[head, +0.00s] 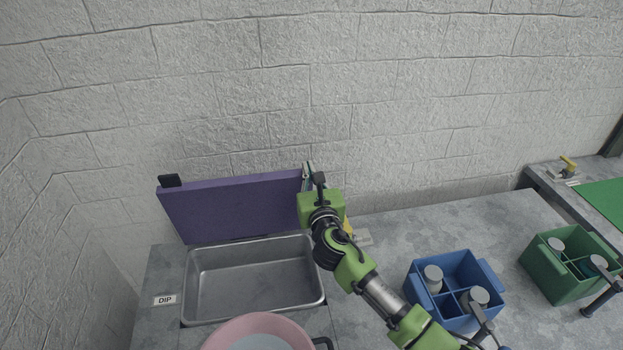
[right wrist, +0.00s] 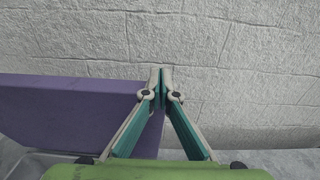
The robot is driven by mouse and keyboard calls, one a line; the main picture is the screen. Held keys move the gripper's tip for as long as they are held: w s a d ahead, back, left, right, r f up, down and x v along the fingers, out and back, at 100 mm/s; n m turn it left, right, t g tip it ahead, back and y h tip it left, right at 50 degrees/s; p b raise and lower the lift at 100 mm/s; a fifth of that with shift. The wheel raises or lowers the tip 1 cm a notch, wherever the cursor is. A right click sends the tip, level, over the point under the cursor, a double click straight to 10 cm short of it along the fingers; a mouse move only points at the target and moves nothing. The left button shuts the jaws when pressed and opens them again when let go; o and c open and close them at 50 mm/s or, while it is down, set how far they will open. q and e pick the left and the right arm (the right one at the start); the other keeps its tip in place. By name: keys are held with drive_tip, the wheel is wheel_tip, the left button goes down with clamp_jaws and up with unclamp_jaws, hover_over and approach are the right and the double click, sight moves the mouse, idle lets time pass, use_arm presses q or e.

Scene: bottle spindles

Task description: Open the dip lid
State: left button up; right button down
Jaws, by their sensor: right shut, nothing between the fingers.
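The dip lid (head: 235,208) is a purple slab standing nearly upright behind the metal dip basin (head: 255,280). A black piece (head: 170,181) sits at its top left corner. The basin is uncovered and looks empty; a DIP label (head: 165,300) is on the counter to its left. My right gripper (head: 309,170) is at the lid's right end, near its top corner. In the right wrist view its fingertips (right wrist: 161,78) are together and empty, in front of the lid's right edge (right wrist: 70,115); contact cannot be told. My left gripper is not in view.
A blue divided crate (head: 412,288) and a green crate (head: 545,283), both with grey-topped bottles, stand at the right. A pink vessel (head: 222,335) is in front of the basin. A yellow-handled fitting (head: 567,166) is at the far right. A stone wall (head: 400,110) closes the back.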

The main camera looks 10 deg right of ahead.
drive_tip(key=shift+w, duration=0.3)
